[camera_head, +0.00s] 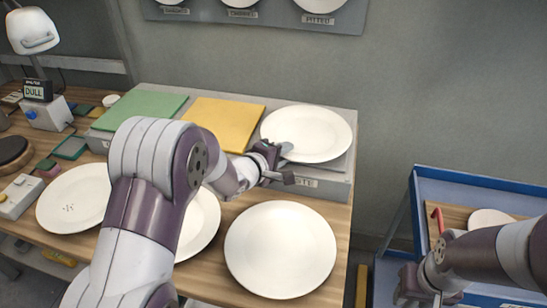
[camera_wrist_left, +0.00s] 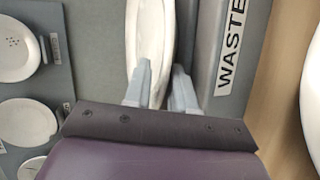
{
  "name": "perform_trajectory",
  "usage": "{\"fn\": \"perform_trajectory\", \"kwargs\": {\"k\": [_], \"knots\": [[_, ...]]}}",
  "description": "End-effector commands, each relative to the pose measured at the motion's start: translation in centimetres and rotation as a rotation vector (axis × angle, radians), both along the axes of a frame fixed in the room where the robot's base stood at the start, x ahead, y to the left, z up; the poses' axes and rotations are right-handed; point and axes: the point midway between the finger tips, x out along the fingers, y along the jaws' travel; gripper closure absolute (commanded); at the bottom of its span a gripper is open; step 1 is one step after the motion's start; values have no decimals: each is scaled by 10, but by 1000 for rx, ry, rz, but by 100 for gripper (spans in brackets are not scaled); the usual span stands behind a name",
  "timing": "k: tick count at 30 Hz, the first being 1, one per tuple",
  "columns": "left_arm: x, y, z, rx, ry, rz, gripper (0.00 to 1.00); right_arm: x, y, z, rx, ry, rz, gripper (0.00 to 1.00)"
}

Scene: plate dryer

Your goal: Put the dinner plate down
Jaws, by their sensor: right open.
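The white dinner plate (camera_head: 307,133) is at the grey tray marked WASTE (camera_head: 338,186), at the back right of the bench. My left gripper (camera_head: 279,158) is at its near left rim. In the left wrist view the plate (camera_wrist_left: 150,45) shows nearly edge-on, its rim between the two fingers (camera_wrist_left: 157,88), and the gripper appears shut on it. Whether the plate touches the tray surface is hard to tell. My right gripper (camera_head: 413,290) is open at the lower right, near the blue cart, and partly cut off by the frame.
A yellow pad (camera_head: 224,122) and a green pad (camera_head: 140,108) lie left of the plate. White plates lie on the front bench: one at right (camera_head: 280,249), one behind my left arm (camera_head: 203,222), a speckled one (camera_head: 72,200). A blue cart (camera_head: 480,186) stands right.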

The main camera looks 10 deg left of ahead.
Motion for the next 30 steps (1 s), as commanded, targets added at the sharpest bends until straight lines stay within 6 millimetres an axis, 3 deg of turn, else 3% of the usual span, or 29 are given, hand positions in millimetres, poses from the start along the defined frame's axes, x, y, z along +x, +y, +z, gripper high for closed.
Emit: {"fn": "perform_trajectory", "kwargs": {"k": [13, 19, 22, 24, 27, 30], "knots": [[-82, 34, 32, 0, 0, 4, 75, 0, 0, 11, 0, 0, 0, 57], [-101, 43, 36, 38, 6, 6, 75, 0, 0, 13, 0, 0, 0, 57], [-106, 55, 22, 281, 58, 12, 75, 0, 0, 13, 0, 0, 0, 57], [-120, 67, 3, 557, 163, -33, 75, 0, 0, 13, 0, 0, 0, 57], [-163, 74, -24, 908, 377, -250, 75, 0, 0, 13, 0, 0, 0, 57], [-213, 66, -41, 1081, 537, -557, 75, 0, 0, 13, 0, 0, 0, 57]]}}
